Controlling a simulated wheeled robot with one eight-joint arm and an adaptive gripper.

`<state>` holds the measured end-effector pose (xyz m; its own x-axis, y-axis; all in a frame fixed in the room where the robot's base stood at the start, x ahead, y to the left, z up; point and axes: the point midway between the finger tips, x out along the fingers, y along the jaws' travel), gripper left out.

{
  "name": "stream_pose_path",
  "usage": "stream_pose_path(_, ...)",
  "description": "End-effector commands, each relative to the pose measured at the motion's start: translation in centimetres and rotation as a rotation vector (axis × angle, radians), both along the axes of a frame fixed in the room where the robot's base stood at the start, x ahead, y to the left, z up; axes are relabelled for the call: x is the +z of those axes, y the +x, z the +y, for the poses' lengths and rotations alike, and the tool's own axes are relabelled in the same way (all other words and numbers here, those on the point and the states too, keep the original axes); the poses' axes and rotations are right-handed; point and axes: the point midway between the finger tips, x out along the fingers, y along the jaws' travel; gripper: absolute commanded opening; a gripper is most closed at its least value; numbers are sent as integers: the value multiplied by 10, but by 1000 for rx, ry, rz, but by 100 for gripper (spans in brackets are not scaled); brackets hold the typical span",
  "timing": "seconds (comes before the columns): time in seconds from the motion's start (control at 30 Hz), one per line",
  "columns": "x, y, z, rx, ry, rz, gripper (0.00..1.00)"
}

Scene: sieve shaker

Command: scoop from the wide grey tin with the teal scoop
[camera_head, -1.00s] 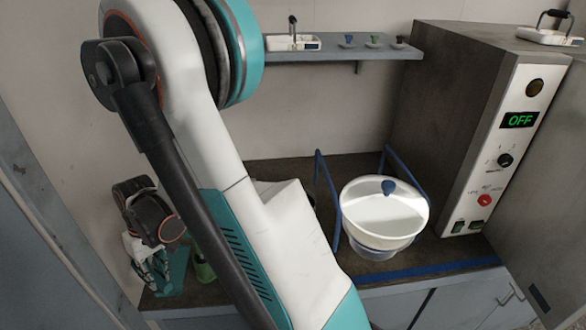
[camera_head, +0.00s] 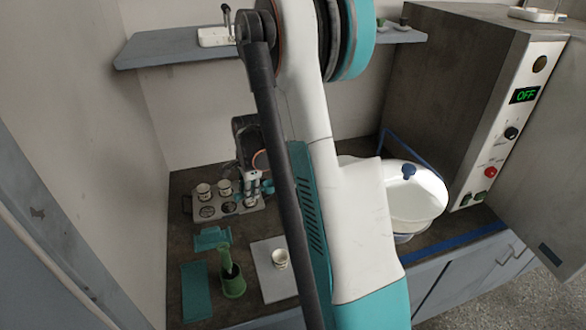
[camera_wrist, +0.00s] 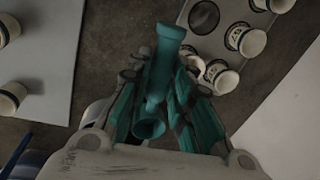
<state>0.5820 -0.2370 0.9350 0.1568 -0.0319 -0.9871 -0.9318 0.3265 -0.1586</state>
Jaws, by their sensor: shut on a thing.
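My gripper (camera_wrist: 165,110) is shut on the teal scoop (camera_wrist: 163,65), which lies between its teal fingers in the wrist view. In the head view my gripper (camera_head: 252,185) is at the back of the bench, over the right part of a grey holed tray (camera_head: 230,211). Part of the scoop (camera_head: 267,187) shows beside the fingers. In the wrist view the tray (camera_wrist: 223,38) and several white banded cups (camera_wrist: 247,40) lie beyond and right of the scoop. I cannot make out the wide grey tin; my arm covers much of the bench.
A pale board (camera_head: 268,284) with a banded cup (camera_head: 280,259) lies in front of the tray. A green container (camera_head: 232,283), a teal stand (camera_head: 212,239) and a teal mat (camera_head: 196,292) are to the left. A white lidded bowl (camera_head: 418,195) stands right, beside the OFF panel (camera_head: 524,95).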

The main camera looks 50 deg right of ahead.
Motion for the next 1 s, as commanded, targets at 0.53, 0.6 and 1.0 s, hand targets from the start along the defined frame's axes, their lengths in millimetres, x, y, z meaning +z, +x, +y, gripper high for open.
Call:
stream_pose_path(0.53, 11, -28, -154, -1139, 9, -11, 1)
stream_pose_path(0.6, 12, -30, -160, -1198, 10, -12, 1)
stream_pose_path(1.0, 19, -43, -167, -1243, 191, -263, 1)
